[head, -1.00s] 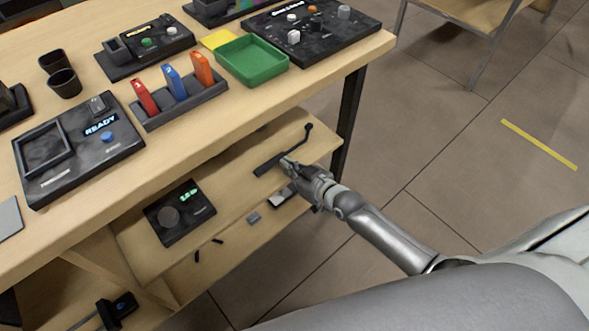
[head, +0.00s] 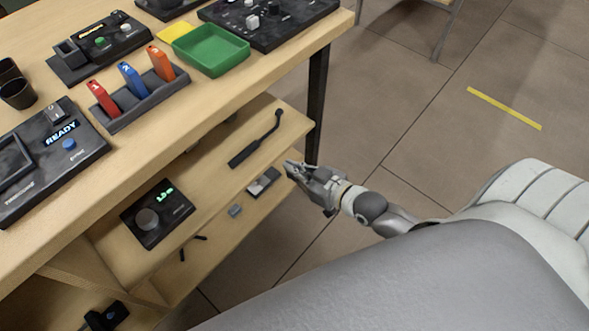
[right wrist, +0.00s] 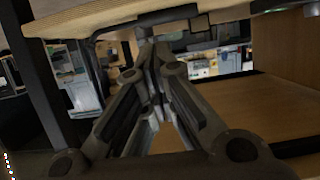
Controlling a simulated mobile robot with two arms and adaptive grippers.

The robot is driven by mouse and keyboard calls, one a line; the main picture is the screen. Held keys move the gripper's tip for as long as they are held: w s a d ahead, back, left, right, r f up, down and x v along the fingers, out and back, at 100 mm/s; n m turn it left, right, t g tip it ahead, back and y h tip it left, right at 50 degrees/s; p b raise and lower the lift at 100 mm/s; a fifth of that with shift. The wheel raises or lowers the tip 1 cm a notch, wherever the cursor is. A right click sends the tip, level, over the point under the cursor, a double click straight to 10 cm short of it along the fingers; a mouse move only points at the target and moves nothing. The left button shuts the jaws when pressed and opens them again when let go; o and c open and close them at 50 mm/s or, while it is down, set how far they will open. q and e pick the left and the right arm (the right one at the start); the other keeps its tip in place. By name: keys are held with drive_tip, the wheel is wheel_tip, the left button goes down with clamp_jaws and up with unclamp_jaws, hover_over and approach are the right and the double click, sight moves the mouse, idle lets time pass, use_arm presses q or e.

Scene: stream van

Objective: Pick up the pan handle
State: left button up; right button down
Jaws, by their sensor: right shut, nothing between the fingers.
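The pan handle (head: 256,140) is a dark, thin bar with a bent, knobbed end. It lies on the shelf under the tabletop, near the shelf's right end. My right gripper (head: 290,168) is shut and empty, just off the shelf's front edge, apart from the handle and to its right and nearer me. In the right wrist view the closed fingers (right wrist: 150,60) point away from the camera, and a dark bar (right wrist: 148,18) crosses beyond their tips, probably the handle. My left gripper is not in view.
The same shelf holds a dark box with a dial (head: 157,214). Small grey pieces (head: 264,181) lie below, near the front edge. The tabletop above carries a green tray (head: 211,52) and numbered markers in a rack (head: 140,103). A dark table leg (head: 317,98) stands behind.

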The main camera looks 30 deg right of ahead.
drive_tip(key=c, duration=2.2)
unclamp_jaws()
